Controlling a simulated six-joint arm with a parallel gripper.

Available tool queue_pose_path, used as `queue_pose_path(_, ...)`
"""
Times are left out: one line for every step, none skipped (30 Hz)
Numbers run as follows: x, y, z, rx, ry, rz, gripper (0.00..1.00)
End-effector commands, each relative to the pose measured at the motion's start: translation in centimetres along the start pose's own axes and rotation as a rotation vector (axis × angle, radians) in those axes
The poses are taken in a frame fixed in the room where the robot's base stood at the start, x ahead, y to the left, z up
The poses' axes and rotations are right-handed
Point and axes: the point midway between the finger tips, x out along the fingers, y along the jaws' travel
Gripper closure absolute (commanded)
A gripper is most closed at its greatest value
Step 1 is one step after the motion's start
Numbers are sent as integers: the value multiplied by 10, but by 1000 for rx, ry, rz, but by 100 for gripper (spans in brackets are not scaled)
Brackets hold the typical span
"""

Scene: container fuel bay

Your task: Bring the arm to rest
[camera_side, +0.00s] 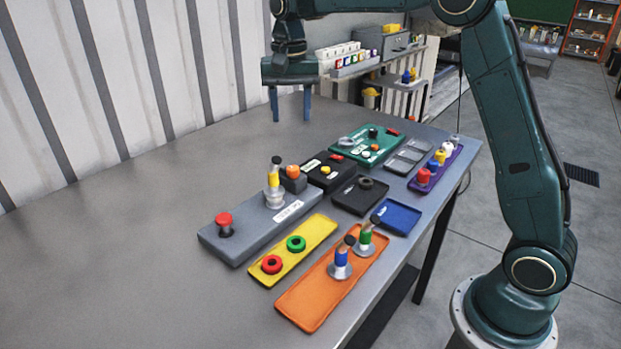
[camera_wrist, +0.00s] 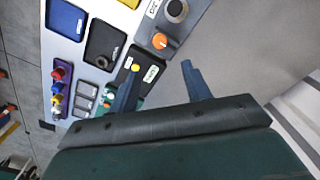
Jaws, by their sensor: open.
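My gripper (camera_side: 290,108) hangs above the far part of the grey table (camera_side: 120,262), fingers pointing down. Its two fingers are apart with nothing between them. In the wrist view the open fingers (camera_wrist: 162,72) show over the bench, with the black box (camera_wrist: 128,75) near the left finger. My gripper appears clear of the table and of the items on it, left of the green panel (camera_side: 382,150) in the side view. The exact height above the table is hard to tell.
A grey block (camera_side: 240,240) with a red button and a yellow-banded fitting stands mid-table. Near it are a yellow tray (camera_side: 317,232) with rings, an orange tray (camera_side: 308,305) with two fittings, a blue tray (camera_side: 399,218) and a purple rack (camera_side: 447,165). The table's left side is bare.

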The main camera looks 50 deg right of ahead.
Motion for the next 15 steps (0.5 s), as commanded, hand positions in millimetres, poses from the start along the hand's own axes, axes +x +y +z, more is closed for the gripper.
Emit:
queue_pose_path(-3, 0, 0, 0, 1, -1, 52)
queue_pose_path(-4, 0, 0, 0, 1, -1, 52)
queue_pose_path(-5, 0, 0, 0, 1, -1, 52)
queue_pose_path(-6, 0, 0, 0, 0, 0, 52)
queue_pose_path(-6, 0, 0, 0, 0, 0, 52)
queue_pose_path(-6, 0, 0, 0, 0, 0, 52)
queue_pose_path(-6, 0, 0, 0, 0, 0, 52)
queue_pose_path(-6, 0, 0, 0, 0, 0, 52)
queue_pose_path(-6, 0, 0, 0, 0, 0, 52)
queue_pose_path(-6, 0, 0, 0, 0, 0, 52)
queue_pose_path(-6, 0, 0, 0, 0, 0, 52)
queue_pose_path(-6, 0, 0, 0, 0, 0, 52)
queue_pose_path(-6, 0, 0, 0, 0, 0, 52)
queue_pose_path(-6, 0, 0, 0, 0, 0, 52)
queue_pose_path(-7, 0, 1, -1, 1, -1, 52)
